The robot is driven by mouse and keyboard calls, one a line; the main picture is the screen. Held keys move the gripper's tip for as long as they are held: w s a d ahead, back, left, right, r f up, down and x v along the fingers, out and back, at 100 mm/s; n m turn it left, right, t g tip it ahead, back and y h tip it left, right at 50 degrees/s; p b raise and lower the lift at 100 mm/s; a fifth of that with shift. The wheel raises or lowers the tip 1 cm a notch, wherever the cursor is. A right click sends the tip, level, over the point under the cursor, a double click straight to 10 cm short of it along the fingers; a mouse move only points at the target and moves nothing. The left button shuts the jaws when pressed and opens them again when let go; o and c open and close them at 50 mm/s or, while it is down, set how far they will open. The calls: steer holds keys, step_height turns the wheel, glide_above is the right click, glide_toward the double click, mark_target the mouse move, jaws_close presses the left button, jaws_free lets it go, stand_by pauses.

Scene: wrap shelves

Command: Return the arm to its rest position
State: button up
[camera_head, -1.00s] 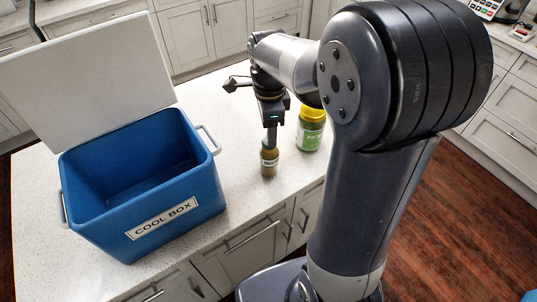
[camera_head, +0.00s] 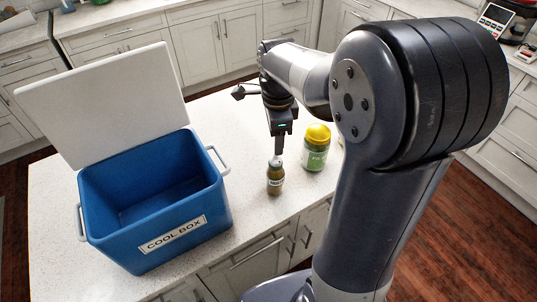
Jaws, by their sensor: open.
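My gripper (camera_head: 278,147) points down over the counter, just above a small jar (camera_head: 275,178) with a greenish-brown filling and a pale label. Its jaws are open. From this angle the gap between the fingertips and the jar's lid is hard to judge. My arm (camera_head: 375,230) rises at the right and bends over toward the counter. The jar stands upright on the white counter.
A larger green jar (camera_head: 315,155) with a yellow lid stands close to the right of the small jar. An open, empty-looking blue cool box (camera_head: 190,238) with a raised white lid (camera_head: 105,105) stands at the left. Counter (camera_head: 235,115) behind is clear.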

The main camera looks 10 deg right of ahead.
steer(key=shift+f, duration=0.15)
step_height(320, 180, down, 7)
steer(key=b, duration=0.6)
steer(key=shift+r, duration=0.2)
